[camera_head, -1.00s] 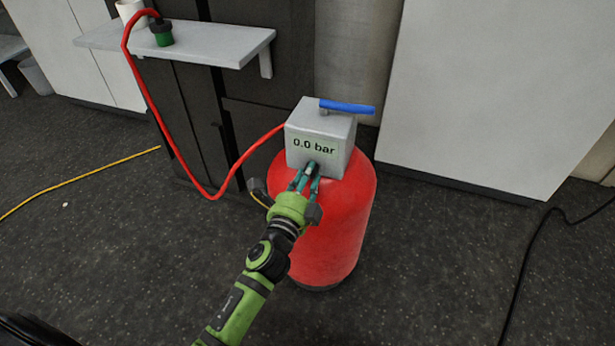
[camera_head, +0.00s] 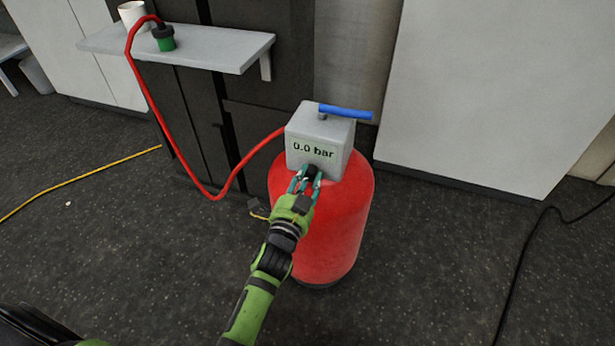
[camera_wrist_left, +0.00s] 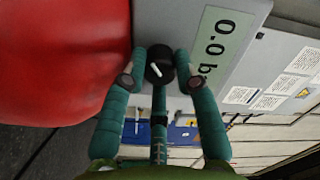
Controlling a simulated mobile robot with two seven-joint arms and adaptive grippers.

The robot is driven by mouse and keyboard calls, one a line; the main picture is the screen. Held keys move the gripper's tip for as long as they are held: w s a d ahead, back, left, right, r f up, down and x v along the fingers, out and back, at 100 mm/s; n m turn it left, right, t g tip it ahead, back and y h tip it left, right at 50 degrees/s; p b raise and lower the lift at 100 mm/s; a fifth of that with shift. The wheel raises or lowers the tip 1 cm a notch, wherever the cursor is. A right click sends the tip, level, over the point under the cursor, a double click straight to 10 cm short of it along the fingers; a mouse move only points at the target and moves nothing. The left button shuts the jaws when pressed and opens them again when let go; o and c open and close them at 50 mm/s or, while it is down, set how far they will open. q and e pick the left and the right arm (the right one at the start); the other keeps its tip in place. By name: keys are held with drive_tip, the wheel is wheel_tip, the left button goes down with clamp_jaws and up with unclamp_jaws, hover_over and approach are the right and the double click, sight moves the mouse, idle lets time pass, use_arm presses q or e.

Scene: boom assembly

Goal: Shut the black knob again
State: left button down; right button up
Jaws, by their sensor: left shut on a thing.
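The black knob (camera_head: 311,171) sits low on the front of the grey box (camera_head: 335,163), under a display that reads 0.0 bar. The box stands on top of a red tank (camera_head: 340,230). My left gripper (camera_head: 306,182) is at the knob, shut on it. In the left wrist view the knob (camera_wrist_left: 159,66) shows a white mark that lies at a slant, with the teal fingers (camera_wrist_left: 160,80) on both sides of it. My right gripper is not in view.
A blue lever (camera_head: 346,111) lies across the box top. A red hose (camera_head: 160,125) runs from the box to a green-and-black fitting (camera_head: 164,38) on a grey shelf (camera_head: 215,48) beside a white cup (camera_head: 131,13). Yellow and black cables lie on the floor.

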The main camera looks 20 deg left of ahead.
use_arm(q)
drive_tip(key=shift+a+r+n, duration=0.15)
drive_tip(key=shift+a+n, duration=0.05)
drive_tip(key=shift+n, duration=0.1)
drive_tip(key=c, duration=0.9)
unclamp_jaws()
drive_tip(key=shift+c, duration=0.2)
drive_tip(key=shift+f, duration=0.2)
drive_tip(key=shift+s+d+f, duration=0.1)
drive_tip(key=shift+s, duration=0.35)
drive_tip(key=s, duration=0.7)
